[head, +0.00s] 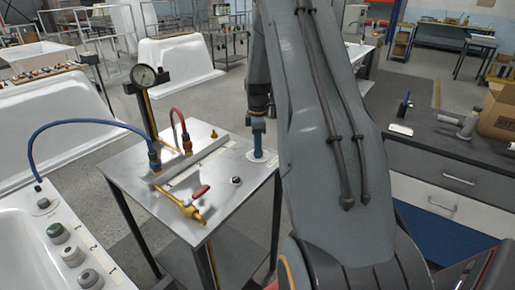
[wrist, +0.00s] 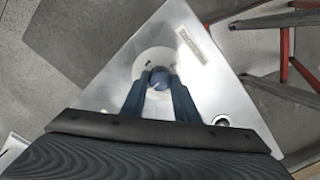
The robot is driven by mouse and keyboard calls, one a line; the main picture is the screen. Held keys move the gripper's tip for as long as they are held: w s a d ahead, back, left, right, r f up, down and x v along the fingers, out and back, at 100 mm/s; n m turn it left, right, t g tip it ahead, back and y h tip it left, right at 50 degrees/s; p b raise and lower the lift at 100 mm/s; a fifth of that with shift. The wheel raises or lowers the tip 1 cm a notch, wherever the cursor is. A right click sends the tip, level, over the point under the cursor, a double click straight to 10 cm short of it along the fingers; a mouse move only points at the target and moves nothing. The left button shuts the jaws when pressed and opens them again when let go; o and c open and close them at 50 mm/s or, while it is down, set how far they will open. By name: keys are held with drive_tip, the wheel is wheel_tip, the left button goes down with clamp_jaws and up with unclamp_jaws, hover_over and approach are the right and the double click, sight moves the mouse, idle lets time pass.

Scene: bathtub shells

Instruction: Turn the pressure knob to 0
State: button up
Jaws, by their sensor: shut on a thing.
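The pressure knob (wrist: 158,77) is a round blue knob on a white disc (wrist: 146,62) near a corner of the steel table. My gripper (wrist: 157,86) is over it, with a dark blue finger on each side, shut on the knob. In the head view my gripper (head: 258,132) points down onto the white disc (head: 263,158) at the table's right corner. The knob is mostly hidden there by the fingers. Marks on the disc are too small to read. A round pressure gauge (head: 144,76) stands on a post at the table's back left; its reading is unclear.
The steel table (head: 235,205) also carries a yellow valve with a red handle (head: 197,196), a blue hose (head: 85,122), a red hose (head: 182,118) and a small black knob (head: 236,180). White tub shells stand left and behind. A dark workbench (head: 440,135) is at right.

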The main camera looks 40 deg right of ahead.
idle(0.3)
drive_tip(key=o, duration=1.1)
drive_tip(key=shift+c, duration=0.2)
drive_tip(key=shift+r, duration=0.15)
drive_tip(key=shift+r+b, duration=1.1)
drive_tip(key=shift+r, duration=2.7)
drive_tip(key=s+a+r+m, duration=0.1)
drive_tip(key=s+a+m, duration=0.25)
drive_tip(key=a, duration=0.55)
drive_tip(key=s+a+m, duration=0.2)
drive_tip(key=s+a, duration=0.3)
drive_tip(key=a, duration=0.4)
drive_tip(key=s+a+f+m+t, duration=0.1)
drive_tip(key=s+a+f+m, duration=0.1)
drive_tip(key=s+a+m, duration=0.4)
drive_tip(key=s+a, duration=0.5)
drive_tip(key=s, duration=0.4)
